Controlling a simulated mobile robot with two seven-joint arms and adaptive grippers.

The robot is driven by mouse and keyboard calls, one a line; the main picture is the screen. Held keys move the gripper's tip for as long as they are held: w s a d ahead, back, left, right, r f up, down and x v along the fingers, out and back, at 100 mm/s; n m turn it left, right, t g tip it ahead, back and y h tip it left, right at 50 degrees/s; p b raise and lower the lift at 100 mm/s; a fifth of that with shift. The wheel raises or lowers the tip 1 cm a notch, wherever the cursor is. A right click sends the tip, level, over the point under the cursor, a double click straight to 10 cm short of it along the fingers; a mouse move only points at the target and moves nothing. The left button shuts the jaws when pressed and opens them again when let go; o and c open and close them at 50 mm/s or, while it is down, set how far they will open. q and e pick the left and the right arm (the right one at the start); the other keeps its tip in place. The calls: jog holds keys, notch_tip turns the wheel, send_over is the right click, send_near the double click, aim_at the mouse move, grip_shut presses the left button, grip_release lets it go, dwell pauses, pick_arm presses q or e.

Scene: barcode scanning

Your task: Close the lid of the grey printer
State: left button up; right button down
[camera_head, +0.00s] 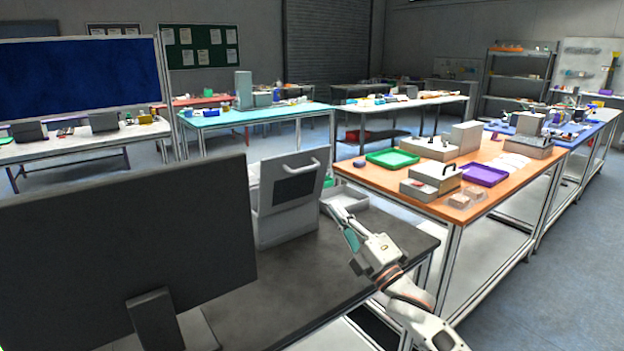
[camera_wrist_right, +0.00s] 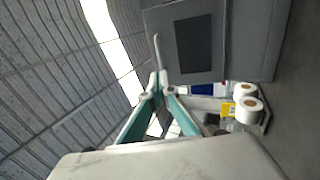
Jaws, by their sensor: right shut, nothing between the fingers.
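The grey printer (camera_head: 287,226) stands on the dark table behind the large monitor. Its lid (camera_head: 312,186), with a dark window and a pale bar handle (camera_head: 303,168), looks raised and tilted above the body. My right gripper (camera_head: 340,213) is shut and empty, to the right of the printer and apart from it in the head view. In the right wrist view the gripper's fingertips (camera_wrist_right: 160,82) are together, near the lower end of the handle (camera_wrist_right: 157,52); I cannot tell whether they touch it. The lid (camera_wrist_right: 217,40) fills the upper right there. My left gripper is not in view.
A large dark monitor (camera_head: 120,245) blocks the left front. White rolls (camera_wrist_right: 249,110) show in the wrist view. The dark tabletop (camera_head: 290,290) in front of the printer is clear.

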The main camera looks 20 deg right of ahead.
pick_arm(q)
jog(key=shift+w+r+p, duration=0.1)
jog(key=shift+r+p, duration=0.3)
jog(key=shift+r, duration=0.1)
pick_arm(e)
jog(key=x, duration=1.1)
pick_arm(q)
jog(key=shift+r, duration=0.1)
pick_arm(e)
jog(key=shift+d, duration=0.1)
